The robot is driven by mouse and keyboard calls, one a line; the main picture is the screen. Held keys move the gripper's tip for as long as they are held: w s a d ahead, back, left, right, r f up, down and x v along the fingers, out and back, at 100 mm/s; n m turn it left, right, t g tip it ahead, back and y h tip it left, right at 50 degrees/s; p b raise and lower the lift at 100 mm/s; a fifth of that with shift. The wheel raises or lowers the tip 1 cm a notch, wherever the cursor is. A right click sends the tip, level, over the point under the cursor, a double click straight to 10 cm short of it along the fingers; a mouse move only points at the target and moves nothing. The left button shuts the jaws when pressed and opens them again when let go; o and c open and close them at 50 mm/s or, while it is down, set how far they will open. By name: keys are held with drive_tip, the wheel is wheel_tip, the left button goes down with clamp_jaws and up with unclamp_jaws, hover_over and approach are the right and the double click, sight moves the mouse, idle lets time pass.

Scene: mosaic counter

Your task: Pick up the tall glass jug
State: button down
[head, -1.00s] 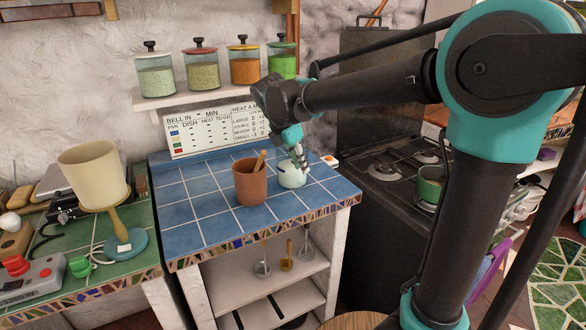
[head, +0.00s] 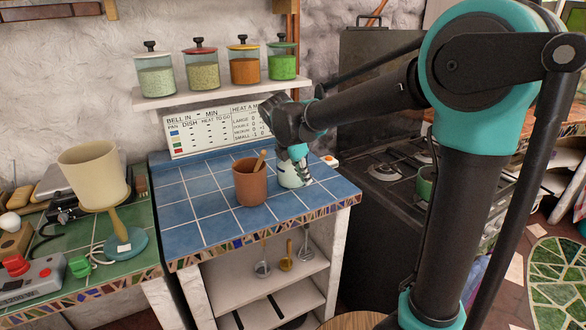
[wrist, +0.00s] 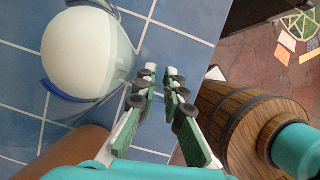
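The tall glass jug (head: 285,176) stands upright on the blue tiled counter, just right of a terracotta pot (head: 250,184). In the wrist view the jug (wrist: 84,58) shows from above as clear glass around a pale round shape, at the upper left. My gripper (head: 305,171) is low at the jug's right side and partly covers it in the head view. In the wrist view my gripper (wrist: 160,82) has its two fingers apart by a narrow gap, with blue tile between them. The jug lies left of both fingers; whether the left finger touches it is unclear.
A black stove (head: 385,185) stands right of the counter. Above is a shelf (head: 220,92) with several lidded jars. Clear blue tiles (head: 185,215) lie left of the pot. A wooden barrel (wrist: 235,110) shows beyond the counter edge.

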drive_tip(key=shift+r, duration=0.2)
idle(0.4)
wheel_tip(320, 180, up, 20)
drive_tip(key=shift+f, duration=0.15)
idle(0.3)
drive_tip(key=c, duration=2.2)
unclamp_jaws()
clamp_jaws()
